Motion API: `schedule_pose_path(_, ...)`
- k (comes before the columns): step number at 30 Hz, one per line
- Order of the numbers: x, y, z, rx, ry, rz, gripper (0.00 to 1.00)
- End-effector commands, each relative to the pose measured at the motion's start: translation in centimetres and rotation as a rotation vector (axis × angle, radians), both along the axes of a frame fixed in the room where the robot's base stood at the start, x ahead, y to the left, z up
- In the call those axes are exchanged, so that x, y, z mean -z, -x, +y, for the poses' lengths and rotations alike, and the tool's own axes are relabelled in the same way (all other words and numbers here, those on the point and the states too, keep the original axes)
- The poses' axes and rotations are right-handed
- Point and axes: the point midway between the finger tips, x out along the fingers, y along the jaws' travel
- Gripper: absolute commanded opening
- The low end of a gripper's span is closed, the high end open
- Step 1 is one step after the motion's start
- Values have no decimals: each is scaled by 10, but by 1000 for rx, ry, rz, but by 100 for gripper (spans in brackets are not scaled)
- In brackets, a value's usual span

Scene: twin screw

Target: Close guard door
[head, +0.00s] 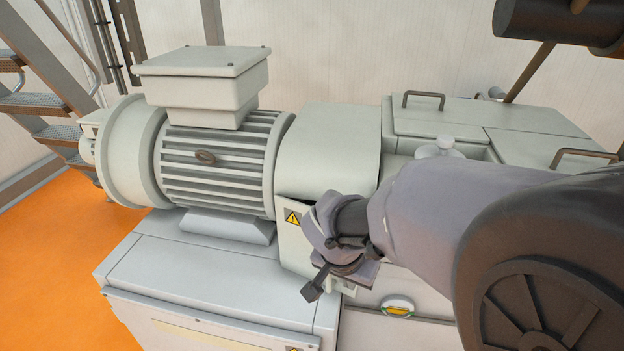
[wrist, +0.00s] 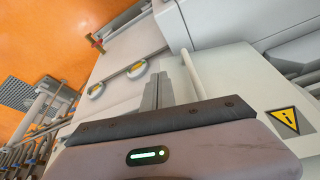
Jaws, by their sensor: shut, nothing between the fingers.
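The guard door appears to be the pale cover (head: 328,150) between the motor and the gearbox housing in the head view. A dark gap shows along its lower edge, above a panel with a yellow warning triangle (head: 292,217). My gripper (wrist: 157,90) is shut and empty in the wrist view. Its fingers point over the pale machine, beside a thin white bar (wrist: 190,72); I cannot tell whether they touch it. The warning triangle also shows at the right of the wrist view (wrist: 284,121). In the head view my wrist covers the area below and right of the cover.
A ribbed motor (head: 215,160) stands left of the cover. Lids with dark handles (head: 424,97) are at the right rear. A pale base cabinet (head: 200,280) lies in front. Metal stairs (head: 45,105) and open orange floor (head: 50,250) are at the left.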

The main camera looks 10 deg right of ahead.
Motion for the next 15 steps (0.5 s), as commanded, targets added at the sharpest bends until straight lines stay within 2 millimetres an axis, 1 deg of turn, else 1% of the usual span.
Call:
schedule_pose_path(1, -2, -7, -5, 4, 0, -2, 0)
schedule_pose_path(3, -2, -15, -10, 3, 0, -1, 0)
schedule_pose_path(6, -3, -22, -15, 3, 0, -1, 0)
schedule_pose_path(9, -3, -25, -16, 0, 0, -1, 0)
schedule_pose_path(15, -3, -25, -17, -1, 0, -1, 0)
